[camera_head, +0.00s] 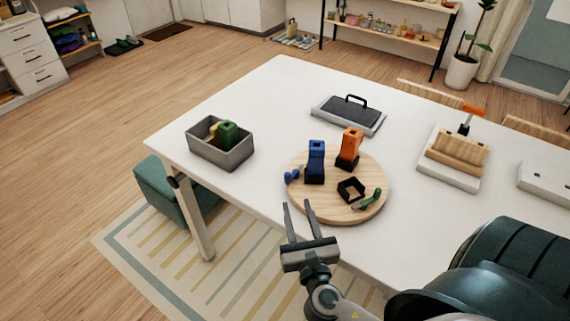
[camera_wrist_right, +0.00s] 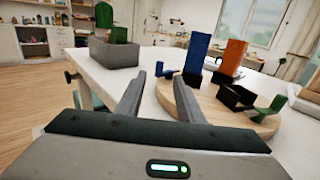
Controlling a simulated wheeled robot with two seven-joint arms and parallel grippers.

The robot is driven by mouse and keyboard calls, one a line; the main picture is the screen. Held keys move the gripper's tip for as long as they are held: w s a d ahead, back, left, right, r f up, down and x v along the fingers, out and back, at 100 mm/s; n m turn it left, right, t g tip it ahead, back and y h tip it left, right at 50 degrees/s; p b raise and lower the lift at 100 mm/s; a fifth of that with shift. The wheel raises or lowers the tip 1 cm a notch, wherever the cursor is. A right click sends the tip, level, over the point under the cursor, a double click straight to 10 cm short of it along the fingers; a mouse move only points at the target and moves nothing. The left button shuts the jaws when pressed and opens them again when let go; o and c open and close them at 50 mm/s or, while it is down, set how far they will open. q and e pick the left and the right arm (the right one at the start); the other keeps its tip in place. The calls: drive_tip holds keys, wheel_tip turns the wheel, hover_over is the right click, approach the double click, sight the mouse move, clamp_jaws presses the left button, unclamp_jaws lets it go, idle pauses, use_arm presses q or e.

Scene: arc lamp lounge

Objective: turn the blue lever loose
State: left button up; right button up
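A blue block (camera_head: 316,158) stands upright in a black base on the round wooden board (camera_head: 325,212). The small blue lever (camera_head: 292,176) sticks out to the left of this base, near the board's left edge. In the right wrist view the blue lever (camera_wrist_right: 165,73) shows just beyond the fingertips, left of the blue block (camera_wrist_right: 197,55). My right gripper (camera_head: 297,204) is open and empty, at the table's front edge, short of the lever and apart from it. My left gripper is not in view.
An orange block (camera_head: 351,146) in a black base, an empty black holder (camera_head: 351,188) and a green lever (camera_head: 372,199) share the board. A grey bin (camera_head: 222,154) with blocks stands left. A dark-topped tray (camera_head: 348,113) lies behind. The table between bin and board is clear.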

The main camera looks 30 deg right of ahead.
sight(294, 172)
drive_tip(key=p+x, duration=0.5)
drive_tip(key=x, duration=1.2)
drive_tip(key=shift+c, duration=0.3)
clamp_jaws()
